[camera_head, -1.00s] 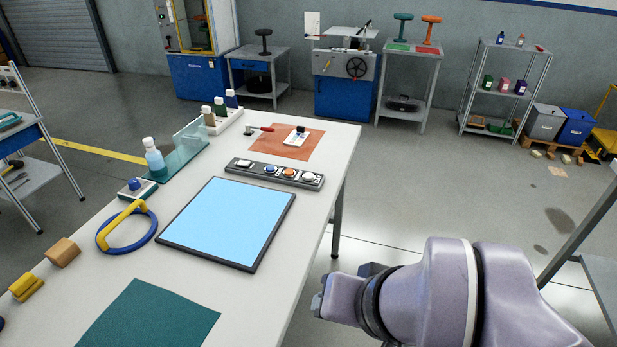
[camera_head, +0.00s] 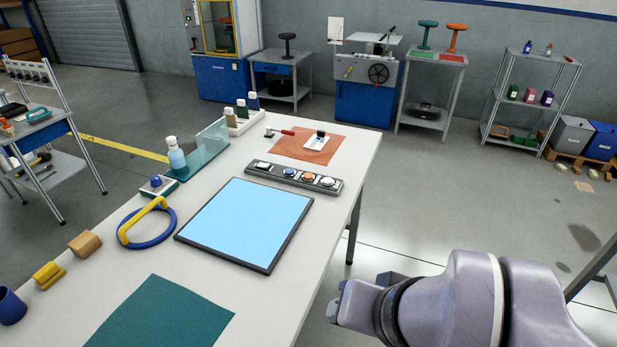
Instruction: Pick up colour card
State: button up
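No thing is plainly marked as the colour card. A small white card (camera_head: 314,146) with a dark object on its upper part lies on the orange mat (camera_head: 285,150) at the far end of the white table; its markings are too small to read. My gripper (camera_head: 340,300) is at the lower right, beyond the table's right edge and well apart from the card. It is partly hidden by my arm, and its fingers do not show clearly.
The white table (camera_head: 215,290) also bears a light blue panel (camera_head: 248,220), a button strip (camera_head: 293,177), a blue and yellow ring (camera_head: 147,224), a spray bottle (camera_head: 176,155), a teal mat (camera_head: 160,315) and a blue cup (camera_head: 10,306).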

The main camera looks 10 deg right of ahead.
aim_at(318, 141)
jog(key=i+l+u, duration=0.35)
jog(key=i+l, duration=1.9)
jog(key=l, duration=0.1)
